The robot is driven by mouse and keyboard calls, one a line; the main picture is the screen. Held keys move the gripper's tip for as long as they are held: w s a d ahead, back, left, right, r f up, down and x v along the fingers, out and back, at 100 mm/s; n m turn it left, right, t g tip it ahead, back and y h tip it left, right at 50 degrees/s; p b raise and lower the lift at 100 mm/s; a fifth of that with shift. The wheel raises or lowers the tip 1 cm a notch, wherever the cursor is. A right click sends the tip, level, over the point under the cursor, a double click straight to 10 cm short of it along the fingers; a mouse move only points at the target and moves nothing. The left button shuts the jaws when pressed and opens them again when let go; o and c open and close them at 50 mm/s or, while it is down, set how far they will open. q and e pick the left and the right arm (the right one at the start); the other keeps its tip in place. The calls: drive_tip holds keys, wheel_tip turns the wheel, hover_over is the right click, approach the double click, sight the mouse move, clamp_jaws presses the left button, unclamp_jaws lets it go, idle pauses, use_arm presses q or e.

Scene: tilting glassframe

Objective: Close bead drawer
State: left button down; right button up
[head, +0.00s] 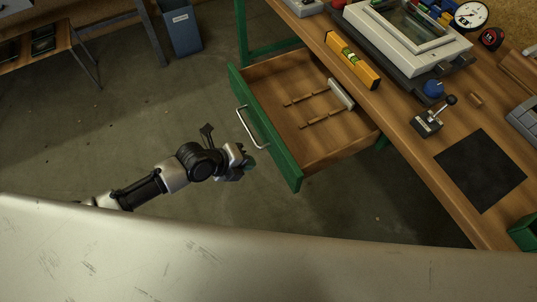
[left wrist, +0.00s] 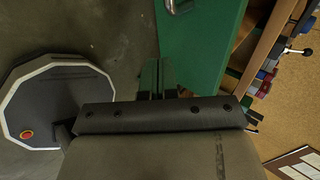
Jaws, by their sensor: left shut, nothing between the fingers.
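The bead drawer (head: 292,160) stands pulled out from under the workbench, with a green front and a metal bar handle (head: 251,128). Inside it lie two thin wooden pieces (head: 306,97) and a pale bar (head: 341,94). My left gripper (head: 246,168) is in front of the drawer front, a little below the handle in the picture, and appears apart from both. In the left wrist view, its fingers (left wrist: 159,76) are together and empty, beside a green panel (left wrist: 203,45) that looks like the drawer front. My right gripper is not in view.
The workbench (head: 405,130) carries a yellow spirit level (head: 352,60), a pale tilting frame (head: 410,35), a lever fixture (head: 430,122) and a black mat (head: 481,170). A blue bin (head: 181,30) stands at the back. The floor left of the drawer is clear.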

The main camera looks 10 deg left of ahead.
sight(276, 157)
use_arm(q)
drive_tip(key=w+d, duration=0.1)
drive_tip(key=w+d+f, duration=0.1)
drive_tip(key=d, duration=0.1)
drive_tip(key=w+d+f+p, duration=0.1)
drive_tip(key=shift+d, duration=0.15)
drive_tip(key=shift+w+d+f, duration=0.15)
drive_tip(key=shift+w+d, duration=0.15)
drive_tip(key=shift+d, duration=0.2)
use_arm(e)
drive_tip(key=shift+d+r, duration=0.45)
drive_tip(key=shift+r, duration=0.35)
